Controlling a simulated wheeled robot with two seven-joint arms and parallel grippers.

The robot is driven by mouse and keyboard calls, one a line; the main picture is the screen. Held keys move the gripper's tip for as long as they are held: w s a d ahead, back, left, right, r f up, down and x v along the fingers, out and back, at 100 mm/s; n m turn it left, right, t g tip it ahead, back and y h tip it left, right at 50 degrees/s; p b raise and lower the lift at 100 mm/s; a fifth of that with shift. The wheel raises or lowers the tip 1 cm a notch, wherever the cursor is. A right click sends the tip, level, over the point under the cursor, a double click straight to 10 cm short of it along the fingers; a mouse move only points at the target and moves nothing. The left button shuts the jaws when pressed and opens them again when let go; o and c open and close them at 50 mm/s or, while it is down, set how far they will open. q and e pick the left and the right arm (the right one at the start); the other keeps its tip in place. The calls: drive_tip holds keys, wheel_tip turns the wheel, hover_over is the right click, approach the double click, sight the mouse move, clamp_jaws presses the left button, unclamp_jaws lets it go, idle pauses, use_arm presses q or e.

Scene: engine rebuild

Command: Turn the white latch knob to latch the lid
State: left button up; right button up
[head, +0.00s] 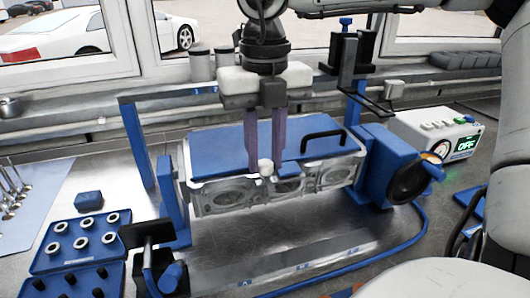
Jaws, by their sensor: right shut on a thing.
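The blue lid (225,148) with a black handle (323,138) lies flat on top of the metal engine block (225,194). The white latch knob (266,167) is at the front edge of the lid, near its middle. My right gripper (265,165) points straight down at the lid's front edge, with its two purple-grey fingers on either side of the knob. It is shut on the knob, and the fingers partly hide the lid behind them. My left gripper is not in view.
Blue stand uprights (138,145) flank the block. A blue unit with a black handwheel (410,180) stands at its right. A white control box (440,135) reading OFF is further right. Blue trays of small parts (75,262) lie at the left. A blue hose curves across the front right.

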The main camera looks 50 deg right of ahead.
drive_tip(key=n, duration=0.4)
drive_tip(key=shift+n+b, duration=0.35)
drive_tip(key=shift+n, duration=0.05)
drive_tip(key=n, duration=0.4)
drive_tip(key=shift+a+n+h, duration=0.1)
drive_tip(key=shift+n+h, duration=0.2)
drive_tip(key=n, duration=0.4)
drive_tip(key=shift+n, duration=2.1)
drive_tip(key=o, duration=1.1)
drive_tip(key=shift+c, duration=0.2)
